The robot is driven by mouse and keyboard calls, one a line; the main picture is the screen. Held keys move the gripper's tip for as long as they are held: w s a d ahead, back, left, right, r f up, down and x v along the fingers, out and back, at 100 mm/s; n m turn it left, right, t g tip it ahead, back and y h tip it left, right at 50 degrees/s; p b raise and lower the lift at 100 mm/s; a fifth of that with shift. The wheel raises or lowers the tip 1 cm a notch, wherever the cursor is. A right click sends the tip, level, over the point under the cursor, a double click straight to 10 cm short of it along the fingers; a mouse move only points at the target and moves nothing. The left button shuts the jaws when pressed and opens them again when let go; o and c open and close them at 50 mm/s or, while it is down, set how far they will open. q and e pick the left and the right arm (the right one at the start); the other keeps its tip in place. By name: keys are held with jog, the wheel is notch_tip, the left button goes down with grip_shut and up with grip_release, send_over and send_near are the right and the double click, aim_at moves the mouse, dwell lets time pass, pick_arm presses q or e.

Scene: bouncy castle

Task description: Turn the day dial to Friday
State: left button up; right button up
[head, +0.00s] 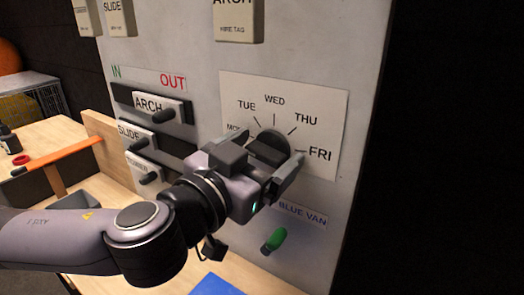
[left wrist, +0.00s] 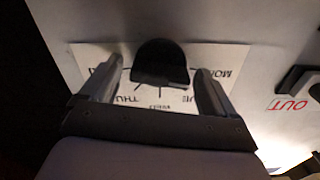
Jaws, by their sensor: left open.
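The day dial (head: 268,147) is a black knob on a white card (head: 318,110) marked MON, TUE, WED, THU and FRI. My left gripper (head: 262,162) is open at the dial, one finger on each side of it. In the left wrist view the dial (left wrist: 160,60) stands between the two fingertips (left wrist: 160,72), with a visible gap on both sides. The FRI label (head: 320,154) is right of the gripper in the head view. I cannot tell which day the dial points to. My right gripper is not in view.
Left of the card are sliders labelled ARCH (head: 150,104) and SLIDE (head: 130,131), plus a third below. A green-tipped lever (head: 274,240) sits under the BLUE VAN label (head: 302,215), just below the gripper. A table (head: 50,135) with an orange bar stands at the left.

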pick_arm(q)
jog(key=c, duration=1)
jog(key=shift+o, duration=0.2)
